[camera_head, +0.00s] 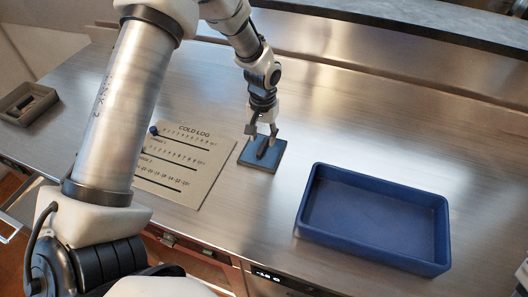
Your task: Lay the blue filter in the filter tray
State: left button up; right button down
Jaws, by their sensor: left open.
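The blue filter (273,164) is a small flat dark blue square with a dark raised grip on top. It lies on the steel counter, near the middle of the head view. My left gripper (262,141) points down over it, with its fingers open around or just above the raised grip; I cannot tell if they touch it. The filter tray may be the large blue rectangular tray (443,237) at the right, which is empty. My right gripper is not in view.
A small grey tray (13,99) holding a dark item stands at the far left. Bare steel counter lies between filter and blue tray.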

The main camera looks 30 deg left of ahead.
aim_at(262, 147)
pick_arm(q)
jog(key=shift+s+a+f+p, duration=0.1)
jog(key=shift+s+f+p, duration=0.05)
jog(key=shift+f+p, duration=0.3)
jog(key=shift+s+a+f+p, duration=0.1)
jog(key=shift+f+p, duration=0.35)
notch_tip(262, 147, down, 3)
jog(key=shift+w+r, duration=0.1)
jog(key=shift+w+f, duration=0.2)
jog(key=shift+f, duration=0.05)
jog(key=shift+s+r, duration=0.15)
grip_shut()
jog(key=shift+r, duration=0.1)
